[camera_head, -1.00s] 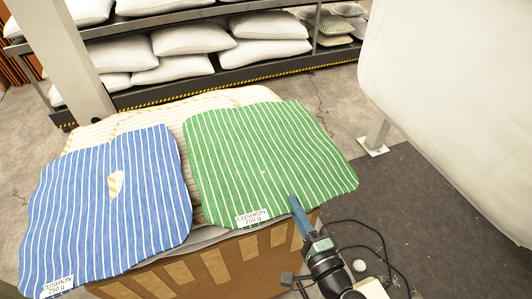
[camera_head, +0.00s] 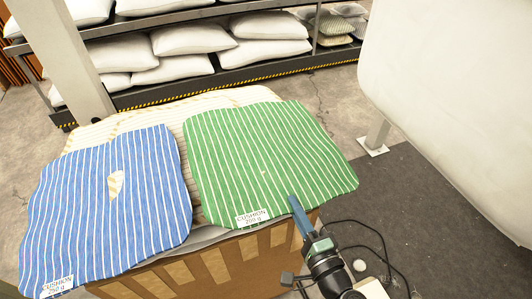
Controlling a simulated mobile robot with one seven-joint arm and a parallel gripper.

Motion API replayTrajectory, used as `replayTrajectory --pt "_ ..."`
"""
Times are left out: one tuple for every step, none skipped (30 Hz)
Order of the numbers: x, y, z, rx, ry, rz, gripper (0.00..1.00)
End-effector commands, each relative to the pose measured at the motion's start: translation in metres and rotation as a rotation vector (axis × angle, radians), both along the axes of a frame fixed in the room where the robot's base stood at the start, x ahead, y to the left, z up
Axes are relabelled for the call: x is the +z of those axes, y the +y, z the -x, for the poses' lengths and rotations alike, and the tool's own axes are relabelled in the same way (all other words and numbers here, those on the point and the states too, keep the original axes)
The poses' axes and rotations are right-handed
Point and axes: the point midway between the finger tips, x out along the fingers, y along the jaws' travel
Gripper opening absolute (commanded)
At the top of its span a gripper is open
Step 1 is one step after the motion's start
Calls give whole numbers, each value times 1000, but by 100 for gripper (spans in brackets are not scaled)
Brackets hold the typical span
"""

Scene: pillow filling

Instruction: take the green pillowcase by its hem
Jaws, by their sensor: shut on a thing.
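The green striped pillowcase (camera_head: 262,155) lies flat on the right side of a large box (camera_head: 232,262), with a white label (camera_head: 252,217) at its near hem. My gripper (camera_head: 296,208) is at the near hem, to the right of the label. One blue finger lies over the top of the cloth; the other finger is hidden under it. The jaws are shut on the hem. The cloth still lies spread out on the pile.
A blue striped pillowcase (camera_head: 110,205) with a pale patch lies to the left. Cream striped cloth (camera_head: 200,112) lies beneath both. A large white bulging form (camera_head: 460,100) stands at the right. Shelves with white pillows (camera_head: 190,40) stand behind.

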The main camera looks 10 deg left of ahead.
Motion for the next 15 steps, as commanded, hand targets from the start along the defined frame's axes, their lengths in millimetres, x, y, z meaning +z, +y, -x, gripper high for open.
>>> replayTrajectory --pt "0 0 0 0 0 0 0" --pt "0 0 0 0 0 0 0" --pt "0 0 0 0 0 0 0" --pt "0 0 0 0 0 0 0" --pt "0 0 0 0 0 0 0" --pt "0 0 0 0 0 0 0" --pt "0 0 0 0 -1 -1 0" --pt "0 0 0 0 -1 -1 0" --pt "1 0 0 0 -1 -1 0" --pt "2 0 0 0 -1 -1 0" --pt "3 0 0 0 -1 -1 0" --pt "5 0 0 0 -1 -1 0" --pt "7 0 0 0 -1 -1 0" --pt "9 0 0 0 -1 -1 0" --pt "12 0 0 0 -1 -1 0"
